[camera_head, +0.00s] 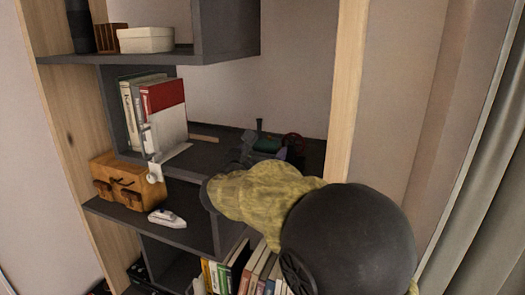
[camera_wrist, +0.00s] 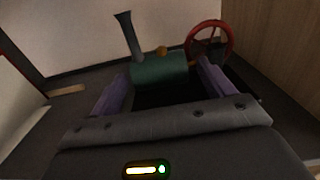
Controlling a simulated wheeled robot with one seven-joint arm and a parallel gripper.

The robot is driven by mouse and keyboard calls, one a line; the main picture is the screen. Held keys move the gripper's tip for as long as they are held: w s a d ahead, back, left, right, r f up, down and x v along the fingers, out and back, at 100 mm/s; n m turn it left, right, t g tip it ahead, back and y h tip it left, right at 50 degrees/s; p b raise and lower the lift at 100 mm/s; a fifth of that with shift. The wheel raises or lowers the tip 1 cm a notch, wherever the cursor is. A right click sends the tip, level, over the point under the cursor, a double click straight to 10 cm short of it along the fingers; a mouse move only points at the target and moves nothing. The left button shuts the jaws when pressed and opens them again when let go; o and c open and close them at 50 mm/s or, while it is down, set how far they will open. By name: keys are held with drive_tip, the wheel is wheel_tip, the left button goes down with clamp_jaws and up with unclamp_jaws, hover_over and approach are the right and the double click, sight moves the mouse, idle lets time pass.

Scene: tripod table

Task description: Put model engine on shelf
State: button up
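The model engine shows in the wrist view with a green boiler (camera_wrist: 160,70), a dark chimney and a red spoked wheel (camera_wrist: 209,39). It appears upright. In the head view the engine (camera_head: 267,144) is at the right end of the middle dark shelf (camera_head: 212,152), partly behind my arm. My gripper (camera_wrist: 166,75) has its two purple fingers spread, one on each side of the engine's dark lower part. Whether they touch it is unclear. Whether the engine's base rests on the shelf is hidden.
Upright books (camera_head: 153,108) and a small white figure (camera_head: 154,170) stand left of the engine. A wooden box (camera_head: 122,181) and a white toy boat (camera_head: 167,218) are on a lower ledge. A wooden post (camera_head: 347,90) borders the shelf at right.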

drive_tip(key=shift+r, duration=0.15)
drive_tip(key=shift+s+a, duration=0.1)
drive_tip(key=shift+s, duration=0.1)
drive_tip(key=b+v, duration=0.7)
drive_tip(key=v, duration=0.4)
drive_tip(key=shift+s, duration=0.3)
idle(1.2)
